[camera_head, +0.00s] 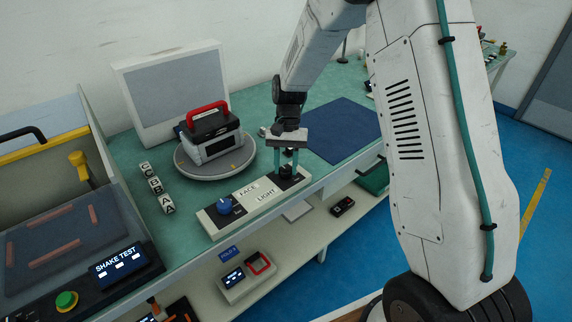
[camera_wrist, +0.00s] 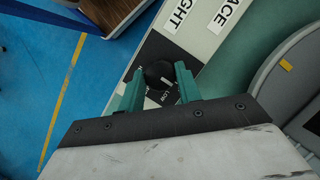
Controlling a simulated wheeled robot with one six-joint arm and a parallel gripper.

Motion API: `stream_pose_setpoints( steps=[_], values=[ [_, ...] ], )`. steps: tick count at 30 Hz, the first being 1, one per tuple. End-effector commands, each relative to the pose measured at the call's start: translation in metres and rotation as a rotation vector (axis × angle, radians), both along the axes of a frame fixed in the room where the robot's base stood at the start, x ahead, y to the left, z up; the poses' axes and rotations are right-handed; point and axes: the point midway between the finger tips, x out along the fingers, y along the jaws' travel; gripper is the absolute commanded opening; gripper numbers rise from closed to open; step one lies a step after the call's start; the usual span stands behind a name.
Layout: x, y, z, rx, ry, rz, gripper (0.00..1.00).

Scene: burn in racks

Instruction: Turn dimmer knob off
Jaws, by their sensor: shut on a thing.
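The black dimmer knob (camera_wrist: 159,75) sits on a black plate at one end of the white control box (camera_head: 236,219). In the head view my gripper (camera_head: 286,165) stands over the right end of the box, and the fingers partly hide the knob (camera_head: 287,171).
A black and red device (camera_head: 211,138) rests on the round turntable (camera_head: 232,163) behind the box. Dice-like letter blocks (camera_head: 157,188) stand to the left. The shake test panel (camera_head: 118,262) is further left. A dark blue mat (camera_head: 342,128) lies behind on the bench.

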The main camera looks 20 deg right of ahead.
Motion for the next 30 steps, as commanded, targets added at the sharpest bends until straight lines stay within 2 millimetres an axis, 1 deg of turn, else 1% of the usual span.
stream_pose_setpoints(
  steps=[14, 15, 17, 26, 30],
  values=[
    [0.002, 0.0, 0.001, 0.0, -0.004, 0.014, 0.11],
    [0.002, 0.0, 0.001, 0.0, -0.004, 0.014, 0.39],
    [0.001, 0.0, 0.001, 0.0, -0.004, 0.014, 0.56],
    [0.001, 0.0, 0.001, 0.0, -0.002, 0.014, 0.56],
    [0.007, -0.002, 0.014, 0.0, -0.005, 0.013, 0.56]
  ],
)
